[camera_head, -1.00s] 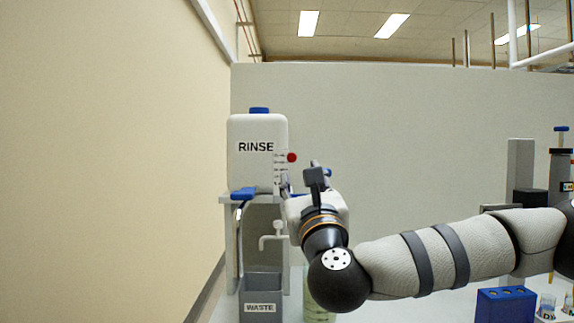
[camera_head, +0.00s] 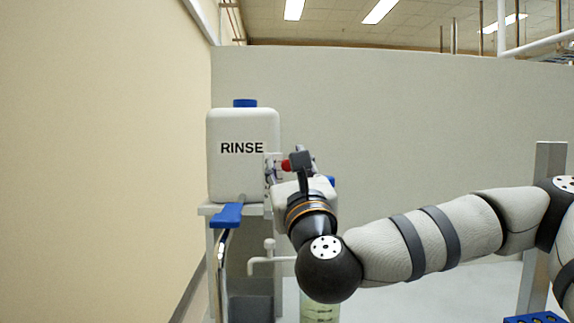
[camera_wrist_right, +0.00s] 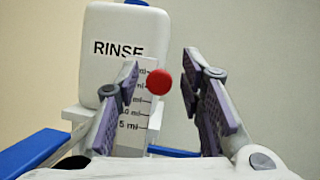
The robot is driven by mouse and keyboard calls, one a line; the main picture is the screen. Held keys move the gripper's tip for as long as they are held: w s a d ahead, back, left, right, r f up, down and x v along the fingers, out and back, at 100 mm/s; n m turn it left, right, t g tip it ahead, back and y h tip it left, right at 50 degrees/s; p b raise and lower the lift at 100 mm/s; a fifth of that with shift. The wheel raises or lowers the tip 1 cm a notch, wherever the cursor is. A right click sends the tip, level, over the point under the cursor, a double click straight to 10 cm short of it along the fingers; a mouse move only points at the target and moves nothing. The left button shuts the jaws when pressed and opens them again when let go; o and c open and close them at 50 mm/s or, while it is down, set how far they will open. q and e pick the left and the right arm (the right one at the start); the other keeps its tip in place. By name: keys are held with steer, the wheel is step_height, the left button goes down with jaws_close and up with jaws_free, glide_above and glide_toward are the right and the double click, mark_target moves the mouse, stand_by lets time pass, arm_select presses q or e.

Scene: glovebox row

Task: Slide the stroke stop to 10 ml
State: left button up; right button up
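The stroke stop appears to be the red knob (camera_wrist_right: 158,81) beside a white scale plate (camera_wrist_right: 142,100) with ml marks. The lowest marks read 5 ml and, partly hidden, what looks like 10 ml. In the wrist view the knob shows level with the upper marks, above these two. My right gripper (camera_wrist_right: 161,66) is open, with one finger on each side of the knob and a gap visible on both sides. The left finger covers part of the scale. In the head view the red knob (camera_head: 285,165) is partly hidden by my right gripper (camera_head: 300,160). My left gripper is out of view.
A white RINSE bottle (camera_head: 243,165) with a blue cap stands on a stand behind the scale. A blue lever (camera_head: 227,215) sticks out at its front left. A white spout (camera_head: 262,262) and a clear cylinder (camera_head: 320,308) are below. A blue rack (camera_head: 535,320) is at lower right.

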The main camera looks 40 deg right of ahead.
jaws_close()
step_height(320, 180, down, 5)
steer(key=b, duration=0.2)
steer(key=shift+r+b, duration=0.1)
steer(key=shift+b, duration=0.3)
steer(key=shift+o, duration=1.5)
jaws_free()
steer(key=shift+w, duration=0.1)
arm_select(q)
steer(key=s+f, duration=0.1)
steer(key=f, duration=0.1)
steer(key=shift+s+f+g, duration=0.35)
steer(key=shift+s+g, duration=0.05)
arm_select(e)
step_height(320, 180, up, 10)
steer(key=shift+r, duration=0.1)
